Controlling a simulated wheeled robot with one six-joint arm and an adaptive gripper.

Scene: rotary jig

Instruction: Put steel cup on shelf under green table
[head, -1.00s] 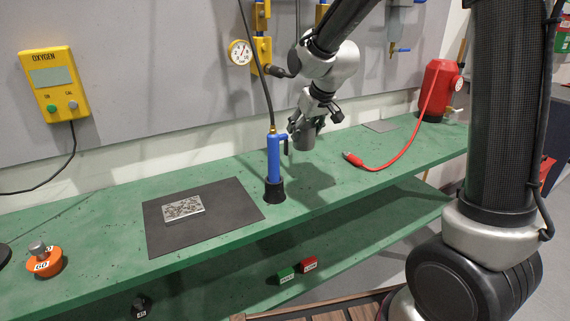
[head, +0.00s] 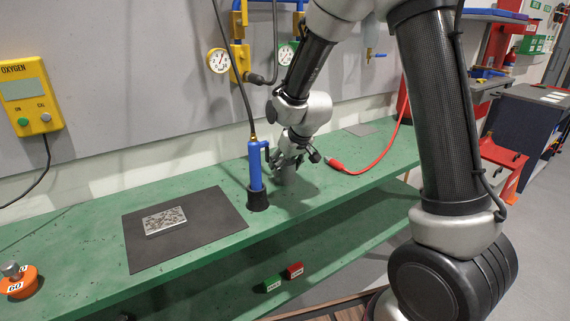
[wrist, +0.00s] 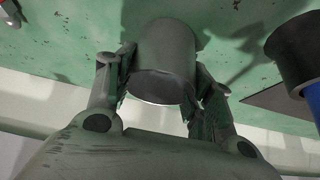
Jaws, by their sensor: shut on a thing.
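My gripper (head: 286,165) is shut on the grey steel cup (head: 287,177), above or close to the green table (head: 330,193), just right of the blue torch-like tool. In the wrist view the cup (wrist: 166,58) sits between both fingers, with its shadow on the green surface. I cannot tell whether its base touches the tabletop. The shelf (head: 345,243) under the table is green and shows below the front edge, partly in shadow.
The blue tool (head: 255,170) stands close left of my gripper. A dark mat (head: 205,215) holds a metal plate (head: 164,220). A red hose (head: 375,165) lies to the right.

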